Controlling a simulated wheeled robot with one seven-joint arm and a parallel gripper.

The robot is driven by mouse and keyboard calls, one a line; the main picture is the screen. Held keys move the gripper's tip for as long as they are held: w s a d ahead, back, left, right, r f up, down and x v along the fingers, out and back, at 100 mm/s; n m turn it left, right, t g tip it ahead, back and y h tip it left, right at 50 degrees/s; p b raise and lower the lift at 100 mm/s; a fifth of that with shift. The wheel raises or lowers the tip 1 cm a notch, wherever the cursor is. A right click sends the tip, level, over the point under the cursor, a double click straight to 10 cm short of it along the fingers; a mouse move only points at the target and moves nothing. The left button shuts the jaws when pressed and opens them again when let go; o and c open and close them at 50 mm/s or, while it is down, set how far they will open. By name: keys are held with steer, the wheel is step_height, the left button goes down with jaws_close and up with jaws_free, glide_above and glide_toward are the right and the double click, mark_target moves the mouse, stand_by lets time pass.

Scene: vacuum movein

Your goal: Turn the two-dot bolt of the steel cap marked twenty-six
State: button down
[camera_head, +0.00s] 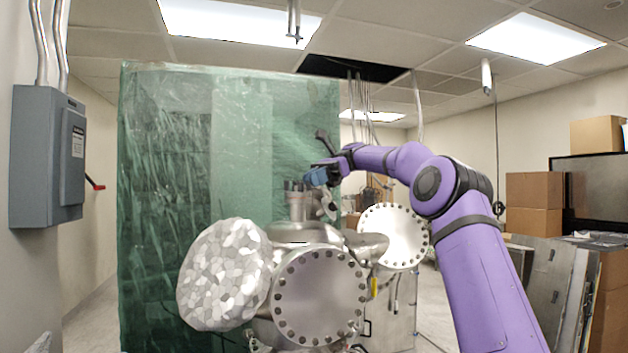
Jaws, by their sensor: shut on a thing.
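My gripper (338,165) is at the end of my purple arm, above the steel vacuum chamber. It is shut on a blue-and-black tool (317,177), with a dark handle-like part sticking up. The fingertips are too small to make out. The tool is close to the top of a short upright steel port (296,203); I cannot tell whether they touch. A round steel cap (320,297) ringed with bolts faces me at the front. Another bolted steel cap (393,237) is at the right. No number or dot marks are readable, so I cannot tell which is twenty-six.
A faceted, foil-like silver cover (225,275) bulges at the chamber's left. A green translucent curtain (160,200) hangs behind. A grey electrical box (47,158) is on the left wall. Cardboard boxes (535,205) and leaning metal panels (545,275) stand at the right.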

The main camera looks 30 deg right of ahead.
stand_by(0.6)
steer(key=c, duration=1.1)
jaws_free()
